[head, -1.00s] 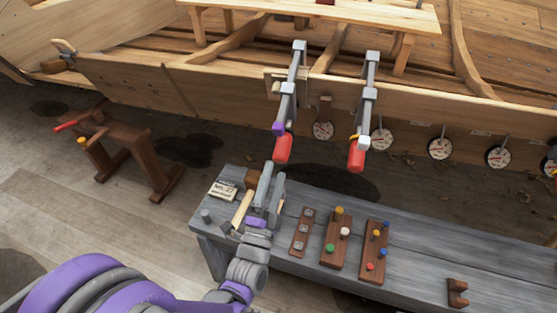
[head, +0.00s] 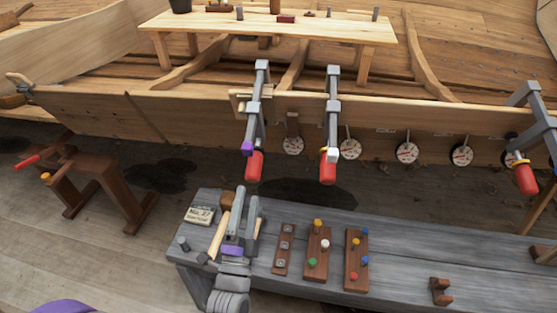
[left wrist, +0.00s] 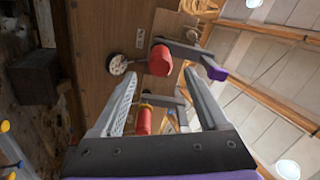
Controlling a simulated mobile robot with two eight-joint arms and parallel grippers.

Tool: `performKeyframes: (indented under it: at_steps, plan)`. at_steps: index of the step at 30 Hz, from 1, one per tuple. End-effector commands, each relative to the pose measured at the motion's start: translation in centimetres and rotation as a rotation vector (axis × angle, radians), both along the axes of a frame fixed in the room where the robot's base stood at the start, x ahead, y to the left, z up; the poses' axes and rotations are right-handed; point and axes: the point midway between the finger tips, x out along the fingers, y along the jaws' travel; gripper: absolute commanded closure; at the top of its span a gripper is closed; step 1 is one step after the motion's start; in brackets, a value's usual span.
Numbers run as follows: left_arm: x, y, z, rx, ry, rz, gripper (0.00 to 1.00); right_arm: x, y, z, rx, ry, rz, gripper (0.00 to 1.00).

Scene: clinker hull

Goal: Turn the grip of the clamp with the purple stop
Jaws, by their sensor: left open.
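The clamp with the purple stop (head: 257,104) hangs on the upper plank edge of the hull in the head view. Its purple stop (head: 247,148) sits just above its red grip (head: 254,167). My left gripper (head: 247,193) is open and empty, pointing up, just below that grip in the picture. In the left wrist view the red grip (left wrist: 160,60) lies just beyond the fingertips (left wrist: 159,78), apart from them, with the purple stop (left wrist: 215,70) to its right. Another clamp's red grip (left wrist: 144,121) shows farther off between the fingers. My right gripper is out of view.
A clamp with a white stop (head: 333,110) hangs close to the right; another clamp (head: 525,175) is far right. Round dials (head: 407,153) line the hull. A grey bench (head: 400,260) below carries peg boards (head: 317,253) and tools. A brown trestle (head: 100,180) stands left.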

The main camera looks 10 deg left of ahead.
Motion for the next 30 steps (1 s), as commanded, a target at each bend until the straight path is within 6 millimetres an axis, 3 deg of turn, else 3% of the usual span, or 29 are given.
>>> performKeyframes:
  at_steps: [19, 23, 30]
  plan:
    - [0.0, -0.1, 0.3, -0.049, 0.011, -0.028, 0.23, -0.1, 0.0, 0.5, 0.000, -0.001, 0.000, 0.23]
    - [0.1, -0.2, 1.2, -0.223, 0.050, -0.116, 0.23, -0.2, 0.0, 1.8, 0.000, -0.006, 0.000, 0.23]
    - [0.1, -0.4, 2.7, -0.732, 0.179, -0.299, 0.23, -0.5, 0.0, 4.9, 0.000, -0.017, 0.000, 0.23]
